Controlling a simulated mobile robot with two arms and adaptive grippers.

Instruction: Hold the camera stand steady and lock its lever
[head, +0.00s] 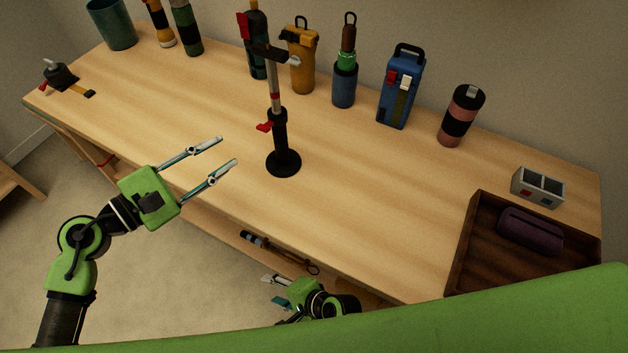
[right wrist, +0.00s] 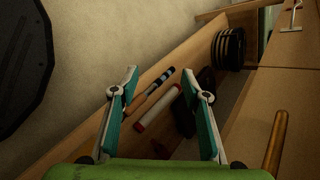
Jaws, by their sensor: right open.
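The camera stand (head: 275,110) stands upright on the table, with a round black base, a black and silver post and a head at the top. A red lever (head: 265,126) sticks out to the left low on its post. My left gripper (head: 229,151) is open and empty, its fingers pointing toward the stand from the left, apart from it. My right gripper (head: 268,290) is low at the table's front edge, away from the stand. In the right wrist view my right gripper (right wrist: 166,82) is open with nothing between its fingers; the stand is not seen there.
Several bottles and flasks, a yellow canister (head: 301,62) and a blue case (head: 401,88) line the back. A dark wooden tray (head: 462,240) holding a purple case (head: 530,230) is at the right. A lower shelf (head: 215,232) holds tools. The table (head: 365,190) is clear right of the stand.

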